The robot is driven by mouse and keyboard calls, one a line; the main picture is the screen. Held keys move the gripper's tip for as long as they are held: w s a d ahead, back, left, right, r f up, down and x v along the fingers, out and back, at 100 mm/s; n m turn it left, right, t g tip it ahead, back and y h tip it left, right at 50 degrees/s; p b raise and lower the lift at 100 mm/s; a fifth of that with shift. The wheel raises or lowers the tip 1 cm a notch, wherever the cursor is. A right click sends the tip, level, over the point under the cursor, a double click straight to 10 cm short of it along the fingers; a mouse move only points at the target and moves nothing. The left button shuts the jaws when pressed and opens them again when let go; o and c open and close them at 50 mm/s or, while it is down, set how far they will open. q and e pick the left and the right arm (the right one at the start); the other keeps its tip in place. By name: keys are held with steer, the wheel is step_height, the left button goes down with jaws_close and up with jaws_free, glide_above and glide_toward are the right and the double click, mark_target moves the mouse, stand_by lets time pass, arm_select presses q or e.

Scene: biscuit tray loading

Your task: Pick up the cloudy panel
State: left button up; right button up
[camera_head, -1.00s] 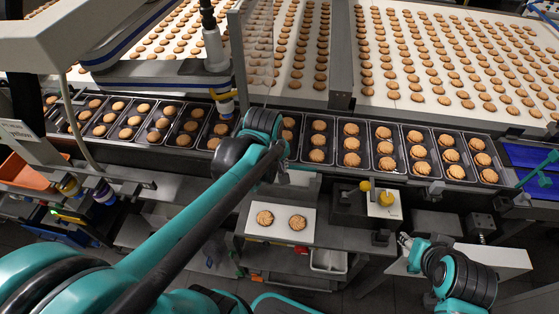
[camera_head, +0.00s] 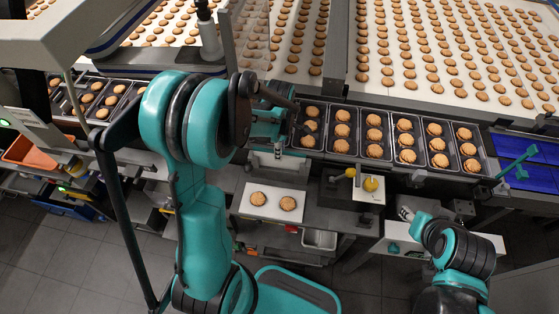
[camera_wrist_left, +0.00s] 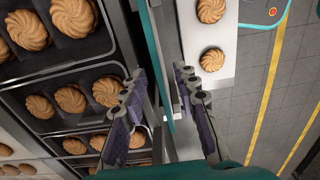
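A hazy, see-through panel (camera_head: 257,38) stands upright beside a grey post at the upper middle of the head view, with biscuits showing faintly through it. I take it to be the cloudy panel. My left gripper (camera_head: 279,149) is below it in the picture, at the near edge of the biscuit trays, partly hidden by my arm. In the left wrist view my left gripper (camera_wrist_left: 160,105) has its fingers apart. A thin strip shows between them; I cannot tell what it is. My right gripper (camera_head: 405,214) is low at the right, too small to judge.
A row of black trays (camera_head: 357,153) with biscuits runs along the white conveyor (camera_head: 400,92). A white board (camera_head: 273,211) with two biscuits lies in front; it also shows in the left wrist view (camera_wrist_left: 222,72).

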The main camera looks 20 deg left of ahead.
arm_select(q)
steer(key=shift+f, duration=0.75)
jaws_close()
